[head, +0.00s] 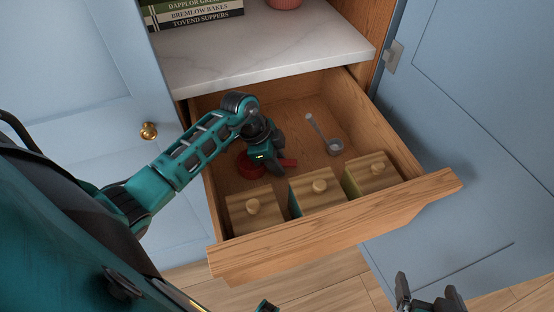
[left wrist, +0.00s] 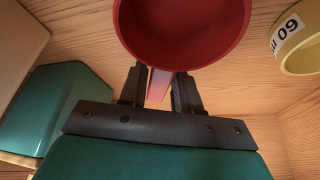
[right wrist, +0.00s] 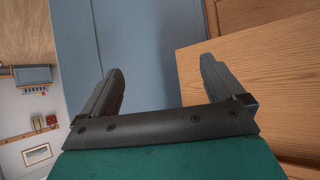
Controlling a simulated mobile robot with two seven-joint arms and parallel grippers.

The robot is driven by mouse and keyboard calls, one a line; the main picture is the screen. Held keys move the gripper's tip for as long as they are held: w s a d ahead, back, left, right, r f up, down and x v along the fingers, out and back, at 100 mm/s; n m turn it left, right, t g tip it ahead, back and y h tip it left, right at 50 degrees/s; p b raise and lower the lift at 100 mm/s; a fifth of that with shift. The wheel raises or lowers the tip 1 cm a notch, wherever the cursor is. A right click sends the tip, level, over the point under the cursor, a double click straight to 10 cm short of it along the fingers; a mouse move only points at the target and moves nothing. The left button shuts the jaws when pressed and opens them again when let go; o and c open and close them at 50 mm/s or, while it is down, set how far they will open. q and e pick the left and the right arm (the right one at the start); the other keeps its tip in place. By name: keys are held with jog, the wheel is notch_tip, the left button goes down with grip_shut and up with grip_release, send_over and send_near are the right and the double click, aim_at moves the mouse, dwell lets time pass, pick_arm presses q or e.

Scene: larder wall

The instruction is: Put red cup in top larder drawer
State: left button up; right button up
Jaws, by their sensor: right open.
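The red cup (head: 246,164) is inside the open wooden drawer (head: 335,230), low near its floor, with a handle pointing right. I cannot tell whether it touches the floor. My left gripper (head: 278,168) reaches down into the drawer and covers part of the cup. In the left wrist view, the red cup (left wrist: 185,25) has its handle between the fingers of my left gripper (left wrist: 158,88), which are close on both sides of it. My right gripper (head: 428,290) is open and empty outside the drawer. Its spread fingers (right wrist: 160,90) show in the right wrist view.
Three wooden-lidded canisters (head: 320,187) line the drawer front. A marble shelf (head: 260,50) with books (head: 200,12) is above. A blue door (head: 470,130) stands open on the right.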

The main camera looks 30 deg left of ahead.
pick_arm(q)
jog(key=o, duration=0.3)
jog(key=shift+o, duration=0.2)
jog(key=p+v, duration=0.2)
jog(key=v, duration=1)
jog(key=shift+p, duration=0.35)
pick_arm(e)
jog(key=shift+s+d+r+h, duration=0.25)
jog(key=shift+d+r+h, duration=0.05)
jog(key=shift+d+r, duration=0.35)
pick_arm(q)
jog(key=shift+r, duration=0.1)
pick_arm(e)
jog(key=shift+a, duration=0.15)
